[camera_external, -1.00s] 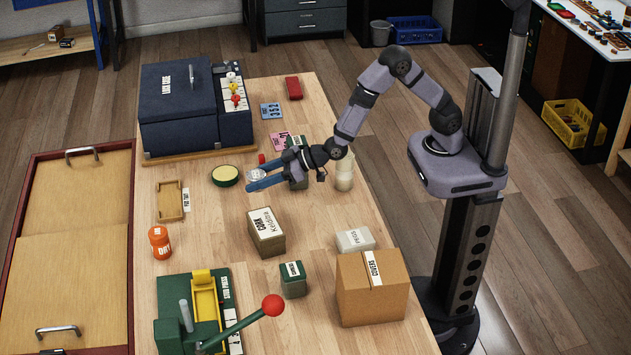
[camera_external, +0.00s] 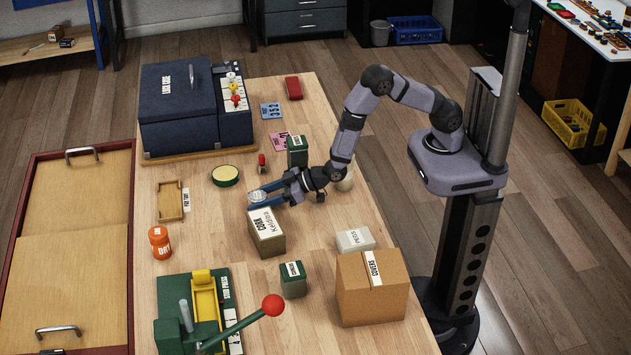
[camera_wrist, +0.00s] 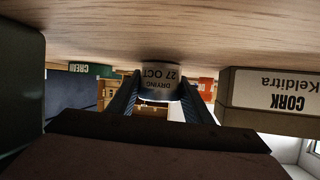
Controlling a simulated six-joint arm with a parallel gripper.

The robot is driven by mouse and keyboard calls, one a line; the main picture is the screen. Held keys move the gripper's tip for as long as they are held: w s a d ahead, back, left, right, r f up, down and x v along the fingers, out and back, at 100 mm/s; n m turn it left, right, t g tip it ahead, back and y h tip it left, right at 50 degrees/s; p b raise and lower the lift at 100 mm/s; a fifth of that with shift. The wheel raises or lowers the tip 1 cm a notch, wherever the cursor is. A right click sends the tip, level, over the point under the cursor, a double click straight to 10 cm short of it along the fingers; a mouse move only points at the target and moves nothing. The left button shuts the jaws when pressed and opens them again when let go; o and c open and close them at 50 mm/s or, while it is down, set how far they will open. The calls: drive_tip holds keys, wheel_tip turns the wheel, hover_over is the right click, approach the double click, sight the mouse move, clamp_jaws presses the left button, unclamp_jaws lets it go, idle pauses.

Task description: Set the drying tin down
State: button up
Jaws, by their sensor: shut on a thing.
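The drying tin (camera_external: 257,197) is a small silvery tin at the end of my gripper (camera_external: 264,193), just behind the cork box in the external view. In the wrist view the tin (camera_wrist: 160,82) shows its label "DRYING 27 OCT" upside down, with a finger of my gripper (camera_wrist: 160,98) on each side. My gripper is shut on it. The tin is low, close to the tabletop (camera_wrist: 160,30); I cannot tell whether it touches.
The cork box (camera_external: 267,232) stands close in front of the tin; it also shows at the right in the wrist view (camera_wrist: 270,95). A round green-rimmed pad (camera_external: 225,176) and a wooden tray (camera_external: 171,201) lie to the left. A green box (camera_external: 297,151) stands behind.

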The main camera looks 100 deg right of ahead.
drive_tip(key=shift+f, duration=0.1)
drive_tip(key=o, duration=1.1)
drive_tip(key=shift+r, duration=0.25)
drive_tip(key=shift+s, duration=0.3)
drive_tip(key=shift+b+v, duration=0.65)
drive_tip(key=shift+v, duration=2.8)
